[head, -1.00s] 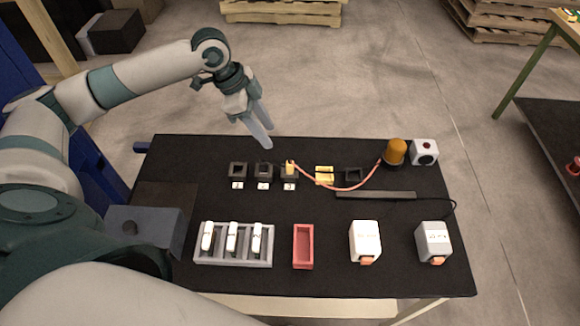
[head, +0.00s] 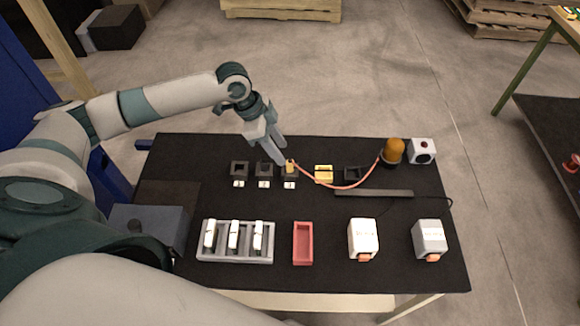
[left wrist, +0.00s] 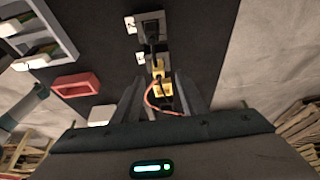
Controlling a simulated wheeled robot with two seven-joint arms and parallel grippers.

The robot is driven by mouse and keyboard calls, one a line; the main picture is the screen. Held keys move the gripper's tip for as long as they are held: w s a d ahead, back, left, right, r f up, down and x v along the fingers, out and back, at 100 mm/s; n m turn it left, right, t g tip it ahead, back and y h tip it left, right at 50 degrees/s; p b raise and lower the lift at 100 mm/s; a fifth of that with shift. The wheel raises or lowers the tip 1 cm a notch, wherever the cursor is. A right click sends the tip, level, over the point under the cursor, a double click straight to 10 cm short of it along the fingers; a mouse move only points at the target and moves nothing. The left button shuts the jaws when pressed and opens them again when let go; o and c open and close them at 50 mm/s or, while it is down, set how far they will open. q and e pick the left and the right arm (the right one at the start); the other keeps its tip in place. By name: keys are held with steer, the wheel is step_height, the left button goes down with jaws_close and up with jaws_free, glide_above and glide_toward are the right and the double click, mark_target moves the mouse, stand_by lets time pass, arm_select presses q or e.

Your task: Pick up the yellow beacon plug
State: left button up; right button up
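The yellow beacon plug (head: 290,164) stands in the rightmost of three labelled black sockets in the head view. Its orange cord (head: 345,187) runs right to the orange beacon (head: 393,150). My left gripper (head: 279,156) is just up and left of the plug, fingers pointing down at it. In the left wrist view, the fingers of my left gripper (left wrist: 160,80) are apart, with yellow of the plug (left wrist: 158,67) showing in the gap near the tips. I cannot tell whether they touch it. My right gripper is not in view.
A yellow socket (head: 324,173) and another black socket (head: 353,174) stand right of the plug. A grey rack (head: 210,257) with white modules, a red tray (head: 303,258) and two boxy devices line the table's front. A dark bar (head: 375,193) lies between.

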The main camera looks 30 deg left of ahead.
mark_target(290, 162)
arm_select(q)
steer(key=shift+d+f+p, duration=0.25)
steer(key=shift+d+p, duration=0.05)
steer(key=shift+d, duration=0.05)
steer(key=p+x, duration=0.1)
steer(key=x, duration=0.2)
steer(key=shift+d+r, duration=0.1)
steer(key=shift+d, duration=0.05)
steer(key=shift+w+f, duration=0.1)
steer(key=shift+f, duration=0.35)
jaws_close()
